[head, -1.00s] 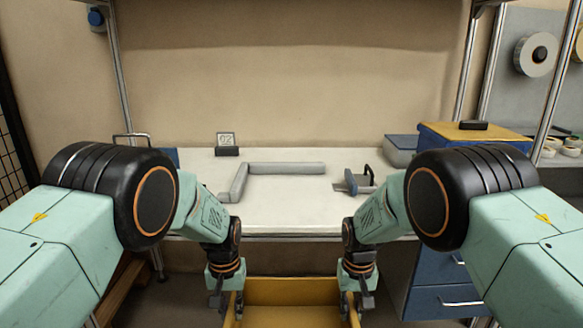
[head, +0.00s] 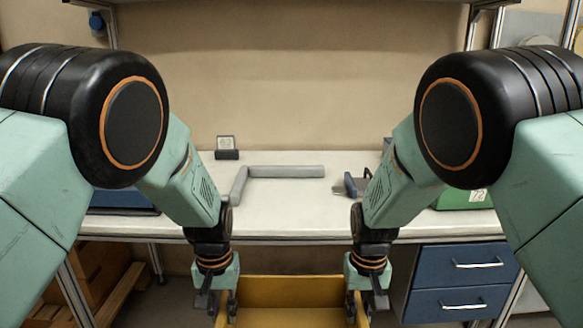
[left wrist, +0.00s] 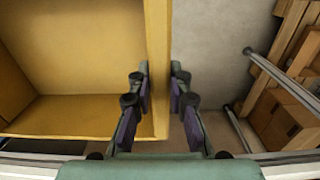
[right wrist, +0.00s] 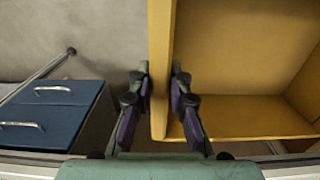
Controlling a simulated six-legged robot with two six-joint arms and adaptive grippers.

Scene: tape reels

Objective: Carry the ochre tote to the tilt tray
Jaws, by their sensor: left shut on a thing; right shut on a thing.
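The ochre tote (head: 292,290) hangs low in front of the bench in the head view, its near part cut off by the bottom edge. My left gripper (head: 222,305) is shut on its left side wall. In the left wrist view, the wall (left wrist: 158,35) runs between the fingers. My right gripper (head: 362,305) is shut on the right side wall, which also shows between the fingers in the right wrist view (right wrist: 160,40). The visible inside of the tote looks empty. I cannot make out for certain which thing is the tilt tray.
A white bench (head: 290,212) stands ahead with grey bars (head: 285,171) forming a corner, a clamp-like item (head: 352,185) and a small label stand (head: 227,148). A blue box (head: 123,200) and a green box (head: 465,198) flank its open middle. Blue drawers (head: 463,283) stand below right.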

